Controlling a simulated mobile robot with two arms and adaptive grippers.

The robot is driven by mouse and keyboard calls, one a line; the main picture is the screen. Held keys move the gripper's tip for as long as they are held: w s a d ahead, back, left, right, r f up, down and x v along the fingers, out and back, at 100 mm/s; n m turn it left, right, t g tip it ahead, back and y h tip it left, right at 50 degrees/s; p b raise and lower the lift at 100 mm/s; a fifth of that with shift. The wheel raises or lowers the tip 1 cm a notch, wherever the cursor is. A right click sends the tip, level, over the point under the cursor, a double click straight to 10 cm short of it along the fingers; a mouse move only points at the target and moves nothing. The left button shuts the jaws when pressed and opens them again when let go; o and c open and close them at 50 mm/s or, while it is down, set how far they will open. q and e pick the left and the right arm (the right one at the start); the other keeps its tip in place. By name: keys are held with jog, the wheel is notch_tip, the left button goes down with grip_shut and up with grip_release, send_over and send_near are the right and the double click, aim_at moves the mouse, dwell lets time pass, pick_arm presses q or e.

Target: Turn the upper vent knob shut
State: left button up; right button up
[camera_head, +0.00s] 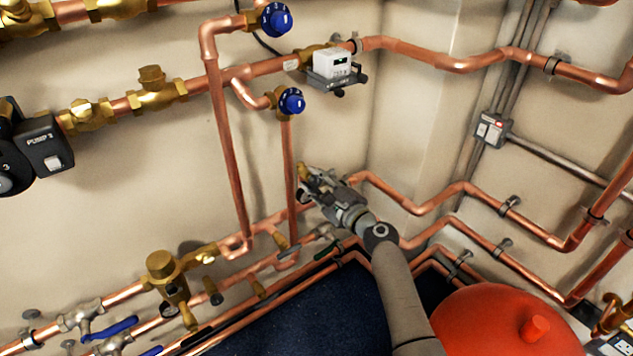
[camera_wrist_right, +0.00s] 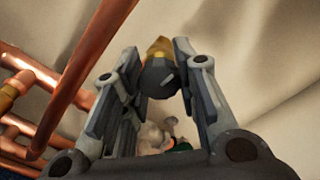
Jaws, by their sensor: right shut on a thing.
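My right gripper (camera_head: 314,185) reaches in from the lower right to the wall, beside the vertical copper pipe. In the right wrist view, a dark knob with a small pale mark (camera_wrist_right: 159,78) sits between the two fingers (camera_wrist_right: 155,90), with a brass fitting (camera_wrist_right: 160,47) behind it. I take it for the upper vent knob. The fingers are shut on it. In the head view the gripper mostly hides the knob, and brass (camera_head: 304,178) shows at the fingertips. How far the knob is turned cannot be told. My left gripper is not in view.
Two blue dials (camera_head: 276,19) (camera_head: 291,101) and a white meter (camera_head: 332,64) are above the gripper. A vertical copper pipe (camera_head: 289,165) runs close on its left. Copper pipes (camera_head: 440,205) run to the right. A red tank (camera_head: 500,325) stands at the lower right.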

jog(key=o, duration=1.1)
jog(key=shift+c, duration=0.2)
jog(key=v, duration=1.2)
